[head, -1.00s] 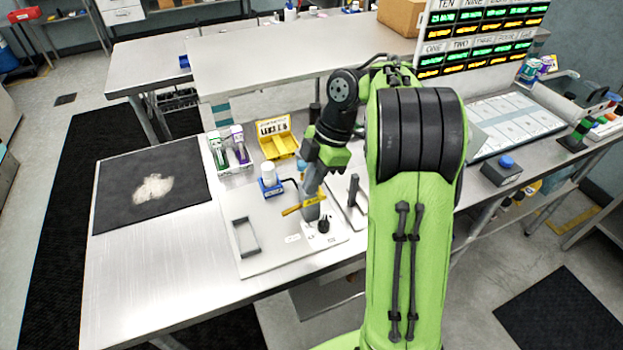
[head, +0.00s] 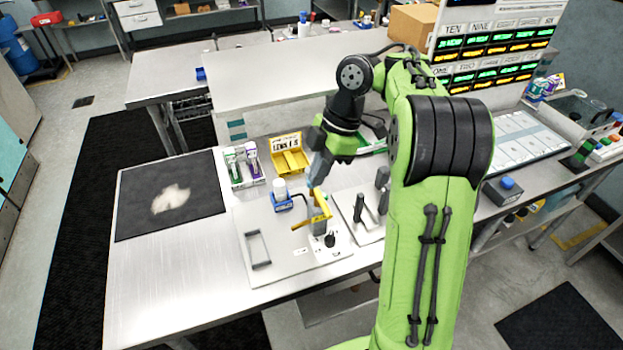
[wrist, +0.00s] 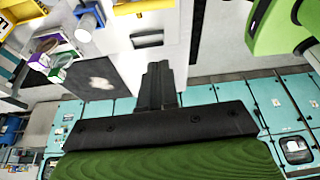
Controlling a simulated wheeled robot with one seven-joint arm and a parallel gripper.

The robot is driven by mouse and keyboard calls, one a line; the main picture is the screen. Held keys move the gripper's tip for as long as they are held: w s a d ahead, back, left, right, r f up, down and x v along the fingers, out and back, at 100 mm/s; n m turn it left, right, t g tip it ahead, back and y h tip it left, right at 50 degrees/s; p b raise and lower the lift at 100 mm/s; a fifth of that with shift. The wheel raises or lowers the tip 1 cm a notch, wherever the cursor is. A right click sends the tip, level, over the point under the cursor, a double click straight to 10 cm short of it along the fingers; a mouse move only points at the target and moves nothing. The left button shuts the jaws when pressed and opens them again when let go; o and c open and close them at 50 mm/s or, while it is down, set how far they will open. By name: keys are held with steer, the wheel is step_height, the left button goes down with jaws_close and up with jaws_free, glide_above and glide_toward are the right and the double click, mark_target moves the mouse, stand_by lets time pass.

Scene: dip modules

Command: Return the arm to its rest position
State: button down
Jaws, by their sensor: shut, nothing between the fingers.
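My green and black arm (head: 430,230) reaches over the workbench in the head view. My gripper (wrist: 158,72) is shut and empty in the wrist view, its black fingers together. In the head view the fingers are mostly hidden by the wrist. The gripper end is above the bench, near the yellow fixture (head: 318,208) on the light plate (head: 285,275). I cannot tell how far apart they are.
A white-capped bottle in a blue holder (head: 281,190), a yellow bin (head: 288,160) and boxes (head: 240,165) stand near the arm. A black mat (head: 135,205) lies at left. A grey box with a blue knob (head: 503,190) is at right. The bench's front left is bare.

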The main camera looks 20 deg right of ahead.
steer(key=shift+s+r, duration=0.15)
steer(key=shift+r, duration=0.4)
steer(key=s+a+r+m+t+h, duration=0.25)
steer(key=s+a+r+m, duration=0.35)
steer(key=s+a+m, duration=0.35)
steer(key=s+d+f+m+t, duration=0.1)
steer(key=s+d+f+m, duration=0.1)
steer(key=s+m, duration=0.2)
steer(key=s+d+f+m+t+h, duration=0.1)
steer(key=s+d+m+t, duration=0.1)
steer(key=s+m, duration=0.3)
steer(key=s+d, duration=0.1)
steer(key=s, duration=0.2)
steer(key=shift+d+f, duration=0.15)
steer(key=shift+f, duration=0.2)
steer(key=shift+h, duration=0.25)
